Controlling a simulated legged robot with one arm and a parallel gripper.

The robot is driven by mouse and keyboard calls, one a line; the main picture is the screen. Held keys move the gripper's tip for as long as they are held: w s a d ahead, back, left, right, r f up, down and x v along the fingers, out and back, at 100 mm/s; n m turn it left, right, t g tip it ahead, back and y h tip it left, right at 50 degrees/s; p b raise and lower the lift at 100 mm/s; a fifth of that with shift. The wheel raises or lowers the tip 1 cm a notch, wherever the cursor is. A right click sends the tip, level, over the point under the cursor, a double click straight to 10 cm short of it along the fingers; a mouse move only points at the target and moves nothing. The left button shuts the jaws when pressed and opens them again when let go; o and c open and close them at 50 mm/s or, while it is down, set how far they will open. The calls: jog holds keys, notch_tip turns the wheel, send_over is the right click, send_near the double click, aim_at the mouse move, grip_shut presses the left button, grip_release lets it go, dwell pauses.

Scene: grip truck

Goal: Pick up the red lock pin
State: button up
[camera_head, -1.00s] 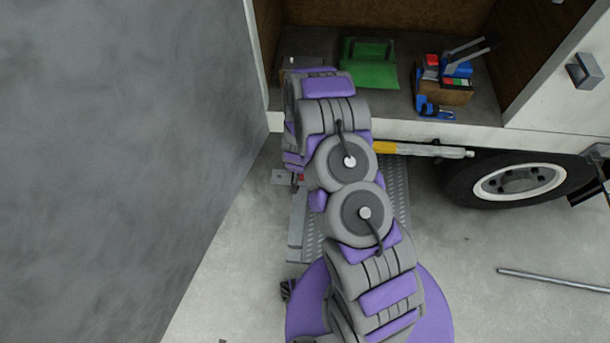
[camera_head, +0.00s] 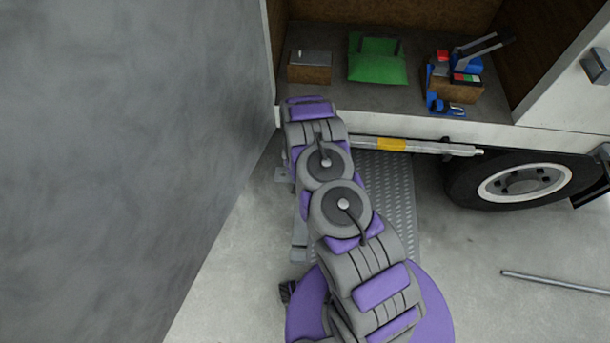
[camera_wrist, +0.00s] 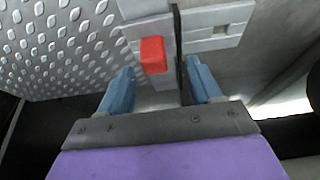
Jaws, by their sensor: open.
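The red lock pin (camera_wrist: 152,55) shows in the wrist view as a small red block on a grey metal bracket (camera_wrist: 208,28), beside a tread plate. My gripper (camera_wrist: 160,70) is open, with its two blue fingers on either side of the view and pointing toward the bracket. The red pin appears between the fingertips, closer to the left one; I cannot tell how far ahead it is. A thin dark upright strip (camera_wrist: 180,60) stands right of the pin, near the right finger. In the head view the pin and my gripper are hidden by my arm.
The tread plate (camera_head: 398,205) lies below the truck's edge. A bar with a yellow band (camera_head: 391,145) runs above it. A wheel (camera_head: 522,182) is right; a grey wall (camera_head: 130,150) is left.

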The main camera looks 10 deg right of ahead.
jog(key=x, duration=0.2)
jog(key=b+x, duration=0.1)
jog(key=shift+s+a, duration=0.1)
jog(key=shift+a, duration=0.2)
jog(key=shift+w+d+f, duration=0.35)
jog(key=shift+d+f, duration=0.3)
jog(key=shift+d, duration=0.6)
jog(key=shift+a, duration=0.9)
jog(key=c, duration=0.5)
jog(key=shift+c, duration=1)
jog(key=shift+d, duration=0.1)
jog(key=shift+c, duration=0.7)
jog(key=shift+d+r, duration=0.1)
jog(key=shift+d, duration=0.35)
jog(key=shift+c, duration=1.1)
